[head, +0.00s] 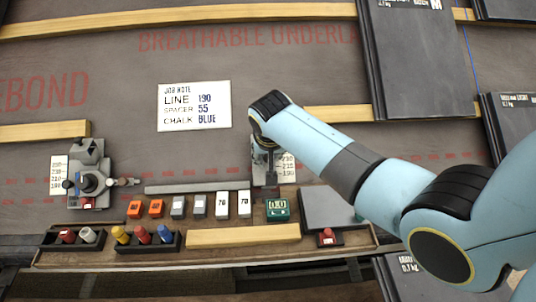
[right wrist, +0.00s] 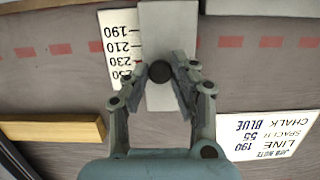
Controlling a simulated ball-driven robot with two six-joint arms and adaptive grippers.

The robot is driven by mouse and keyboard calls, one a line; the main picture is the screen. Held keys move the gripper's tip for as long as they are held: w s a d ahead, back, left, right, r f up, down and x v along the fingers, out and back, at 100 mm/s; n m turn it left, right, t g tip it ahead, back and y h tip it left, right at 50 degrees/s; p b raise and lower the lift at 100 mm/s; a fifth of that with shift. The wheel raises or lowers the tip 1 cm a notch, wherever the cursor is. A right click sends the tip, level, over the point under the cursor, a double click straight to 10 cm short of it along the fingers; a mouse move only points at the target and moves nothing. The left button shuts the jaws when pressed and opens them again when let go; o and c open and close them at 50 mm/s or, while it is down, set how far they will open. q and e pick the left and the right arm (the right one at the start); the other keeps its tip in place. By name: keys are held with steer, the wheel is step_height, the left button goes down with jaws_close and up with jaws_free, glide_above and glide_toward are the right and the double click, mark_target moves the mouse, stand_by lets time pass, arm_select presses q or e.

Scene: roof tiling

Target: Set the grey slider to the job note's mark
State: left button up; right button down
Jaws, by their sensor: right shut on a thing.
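The job note (head: 195,107) reads LINE 190, SPACER 55, CHALK BLUE. It also shows upside down in the right wrist view (right wrist: 268,135). The grey slider (right wrist: 165,25) is a pale flat bar beside a white number scale (right wrist: 121,45) marked 190, 210, 230 and 250. A dark round knob (right wrist: 160,71) stands on the slider, roughly level with the 230 mark. A small red tick lies near 230. My right gripper (right wrist: 159,77) is shut on the knob. In the head view my right wrist hides most of this slider. My left gripper is not in view.
A second slider fixture (head: 88,178) with its own scale stands at the left. A wooden tray below holds several blocks, chalk pieces (head: 142,235) and a green display box (head: 277,209). Dark slates (head: 415,60) lie at upper right. Wooden battens (head: 45,131) cross the roof.

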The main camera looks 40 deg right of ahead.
steer(key=s+a+f, duration=0.1)
steer(key=s+f, duration=0.1)
steer(key=s, duration=0.1)
steer(key=shift+a+f+p, duration=0.1)
steer(key=shift+a+p, duration=0.3)
steer(key=shift+s+a+f, duration=0.1)
steer(key=shift+f, duration=0.15)
steer(key=c, duration=1.1)
jaws_free()
steer(key=shift+r, duration=0.1)
steer(key=shift+r, duration=0.15)
steer(key=v, duration=1.1)
steer(key=shift+s+r, duration=0.15)
steer(key=shift+r, duration=0.1)
steer(key=shift+a, duration=0.1)
